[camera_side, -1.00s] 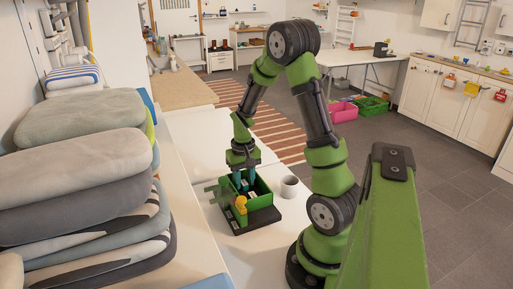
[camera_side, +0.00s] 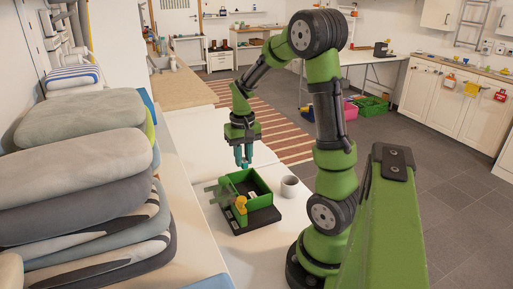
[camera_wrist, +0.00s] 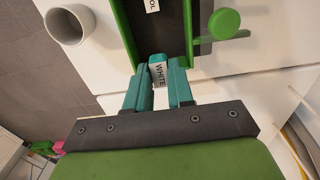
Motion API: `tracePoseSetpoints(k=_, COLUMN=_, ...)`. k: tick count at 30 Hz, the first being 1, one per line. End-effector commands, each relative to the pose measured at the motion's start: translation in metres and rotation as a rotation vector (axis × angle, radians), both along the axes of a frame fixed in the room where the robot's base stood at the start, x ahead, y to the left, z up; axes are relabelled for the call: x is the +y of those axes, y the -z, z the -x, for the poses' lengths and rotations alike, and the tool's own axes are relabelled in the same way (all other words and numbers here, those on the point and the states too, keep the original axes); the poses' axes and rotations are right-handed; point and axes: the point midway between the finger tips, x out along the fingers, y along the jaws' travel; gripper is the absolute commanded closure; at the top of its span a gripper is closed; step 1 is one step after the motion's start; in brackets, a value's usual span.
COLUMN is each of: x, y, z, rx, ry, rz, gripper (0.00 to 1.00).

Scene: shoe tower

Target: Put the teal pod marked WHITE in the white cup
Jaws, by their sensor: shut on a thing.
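The teal pod marked WHITE (camera_wrist: 158,74) is between my gripper's teal fingers, its label facing the wrist camera. My gripper (camera_side: 244,164) is shut on it and hangs above the back of the green box, clear of its walls. In the wrist view, the gripper (camera_wrist: 160,86) covers the pod's sides. The white cup (camera_side: 289,187) stands upright on the white table, just right of the green box. It also shows at the upper left of the wrist view (camera_wrist: 65,40), and no pod shows in its visible interior.
The open green box (camera_side: 262,201) sits on a dark base, with a yellow part (camera_side: 240,204) at its front left. Another label ending in "OL" (camera_wrist: 152,5) lies inside the box. Stacked cushions (camera_side: 80,165) fill the left. The table behind the box is clear.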

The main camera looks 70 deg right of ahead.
Motion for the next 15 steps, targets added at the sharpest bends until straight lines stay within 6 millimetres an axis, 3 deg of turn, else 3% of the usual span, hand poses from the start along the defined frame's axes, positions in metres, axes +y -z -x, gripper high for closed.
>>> tracePoseSetpoints(k=5, x=-0.018, y=-0.024, z=0.017, rx=-0.017, ry=0.066, rz=0.011, gripper=1.0)
tracePoseSetpoints(k=10, x=-0.047, y=-0.038, z=0.072, rx=-0.025, ry=0.132, rz=0.022, gripper=1.0)
tracePoseSetpoints(k=15, x=-0.055, y=-0.043, z=0.123, rx=-0.016, ry=0.073, rz=0.018, gripper=1.0)
